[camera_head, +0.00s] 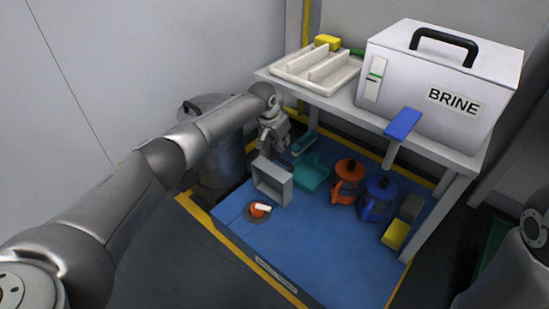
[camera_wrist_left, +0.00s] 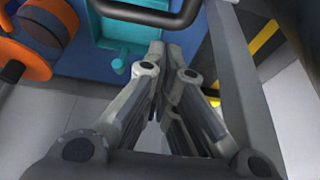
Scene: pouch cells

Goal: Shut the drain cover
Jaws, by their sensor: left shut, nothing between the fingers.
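A round drain (camera_head: 257,213) with a red part and a white lever sits in the top of the blue platform. A light grey, shallow, box-like piece (camera_head: 273,181) stands upright just behind it. It looks like the drain cover standing open, but I cannot be sure. My left gripper (camera_head: 279,148) is above and behind this grey piece in the head view, partly blurred against the background. In the left wrist view its fingers (camera_wrist_left: 167,48) are together and empty, pointing toward a teal object (camera_wrist_left: 130,28). I cannot tell whether they touch anything. My right gripper is not in view.
An orange jug (camera_head: 347,182) and a blue jug (camera_head: 378,199) stand on the platform (camera_head: 320,250), with a teal dustpan (camera_head: 311,174) beside them. A table (camera_head: 420,150) holds a BRINE box (camera_head: 440,85) and a white tray (camera_head: 315,72). A grey barrel (camera_head: 218,160) stands at left.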

